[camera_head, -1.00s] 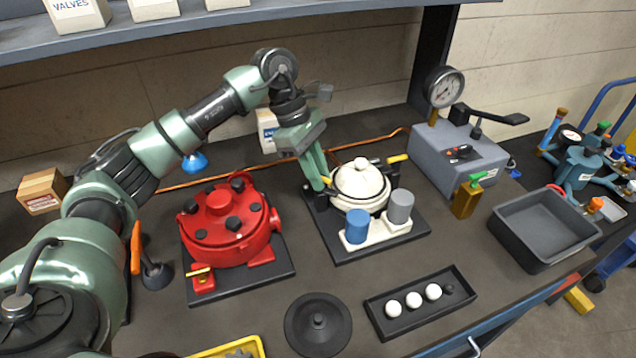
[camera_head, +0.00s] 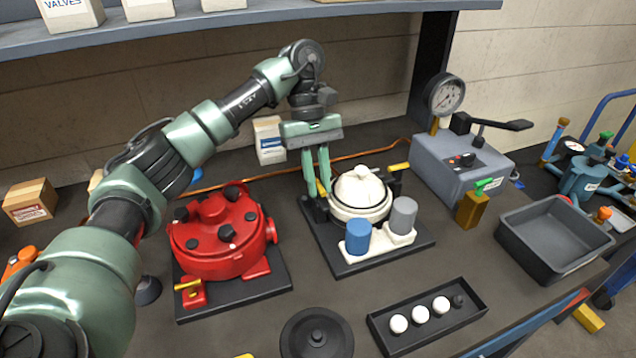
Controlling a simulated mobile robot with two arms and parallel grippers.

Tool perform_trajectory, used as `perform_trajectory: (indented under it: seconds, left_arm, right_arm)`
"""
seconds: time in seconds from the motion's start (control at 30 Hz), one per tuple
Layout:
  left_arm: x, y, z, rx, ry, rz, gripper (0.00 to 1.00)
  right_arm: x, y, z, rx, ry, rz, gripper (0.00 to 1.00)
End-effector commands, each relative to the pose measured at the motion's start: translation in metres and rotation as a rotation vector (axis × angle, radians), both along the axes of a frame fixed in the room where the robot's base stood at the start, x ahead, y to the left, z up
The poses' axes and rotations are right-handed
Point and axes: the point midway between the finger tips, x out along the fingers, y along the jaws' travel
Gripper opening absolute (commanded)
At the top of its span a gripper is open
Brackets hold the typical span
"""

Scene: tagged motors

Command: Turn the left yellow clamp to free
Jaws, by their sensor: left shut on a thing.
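The white round pot (camera_head: 360,192) with a domed lid sits on a dark base plate (camera_head: 345,262) in the middle of the bench. The left yellow clamp (camera_head: 321,188) is at the pot's left side, mostly hidden behind my gripper's fingers. The right yellow clamp (camera_head: 398,167) sticks out at the pot's upper right. My left gripper (camera_head: 323,186) points down with its green fingers shut on the left yellow clamp. My right gripper is not in view.
A blue cup (camera_head: 357,237) and a grey cup (camera_head: 403,215) stand in front of the pot. A red housing (camera_head: 215,245) is to the left. A grey gauge box (camera_head: 458,172) and an empty dark bin (camera_head: 550,262) are to the right. A tray of white balls (camera_head: 375,325) lies in front.

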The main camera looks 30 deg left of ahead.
Motion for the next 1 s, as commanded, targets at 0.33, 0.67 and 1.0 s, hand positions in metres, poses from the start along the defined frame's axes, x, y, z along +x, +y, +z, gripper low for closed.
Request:
perform_trajectory:
  seconds: [0.33, 0.67, 1.0]
  left_arm:
    - [0.0003, -0.0001, 0.0001, 0.0, -0.001, -0.03, 0.0]
    - [0.0003, -0.0001, 0.0, 0.001, -0.001, -0.029, 0.38]
    - [-0.0001, -0.0015, 0.0015, 0.001, -0.001, -0.028, 0.38]
  right_arm:
    - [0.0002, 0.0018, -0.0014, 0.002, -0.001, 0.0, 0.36]
    - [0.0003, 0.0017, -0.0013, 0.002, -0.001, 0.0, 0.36]
    - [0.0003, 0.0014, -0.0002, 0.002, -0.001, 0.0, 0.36]
